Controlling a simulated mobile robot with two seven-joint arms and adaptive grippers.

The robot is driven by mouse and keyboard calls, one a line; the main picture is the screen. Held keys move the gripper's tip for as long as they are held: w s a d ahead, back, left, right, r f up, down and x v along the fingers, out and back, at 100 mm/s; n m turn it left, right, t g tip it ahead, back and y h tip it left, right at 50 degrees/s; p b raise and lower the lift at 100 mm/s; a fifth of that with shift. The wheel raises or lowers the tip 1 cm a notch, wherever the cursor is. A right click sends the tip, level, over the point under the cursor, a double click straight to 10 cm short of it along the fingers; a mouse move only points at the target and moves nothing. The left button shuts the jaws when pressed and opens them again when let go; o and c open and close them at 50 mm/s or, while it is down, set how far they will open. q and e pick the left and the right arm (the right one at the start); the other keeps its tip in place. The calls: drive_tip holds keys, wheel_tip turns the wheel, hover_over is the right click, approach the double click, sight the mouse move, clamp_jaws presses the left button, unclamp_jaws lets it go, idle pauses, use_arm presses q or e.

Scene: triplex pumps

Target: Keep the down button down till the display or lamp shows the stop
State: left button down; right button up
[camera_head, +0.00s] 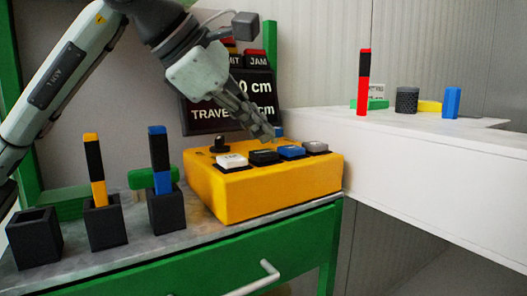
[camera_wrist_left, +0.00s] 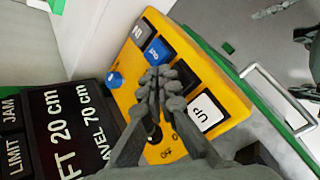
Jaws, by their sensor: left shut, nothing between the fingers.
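The yellow control box (camera_head: 262,192) stands on the bench with white, black, blue and grey buttons in a row. The white button reads "UP" in the left wrist view (camera_wrist_left: 205,112). The black button (camera_head: 264,157) beside it has no readable label; fingers partly cover it in the wrist view. My left gripper (camera_head: 268,136) is shut and empty, pointing down just above the black and blue buttons; I cannot tell if it touches. The display (camera_wrist_left: 65,125) reads 20 cm on the lift line and travel 70 cm. The LIMIT and JAM lamp panels (camera_wrist_left: 12,130) look dark there.
A black knob (camera_head: 219,145) and a blue knob (camera_wrist_left: 115,79) stand on the box. Black holders (camera_head: 36,238), two with coloured bars, stand left. A white surface (camera_head: 410,150) at right bears a red-black bar (camera_head: 363,85) and small blocks.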

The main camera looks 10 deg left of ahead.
use_arm(q)
drive_tip(key=shift+f, duration=0.15)
drive_tip(key=shift+f+b, duration=0.3)
drive_tip(key=shift+b, duration=0.05)
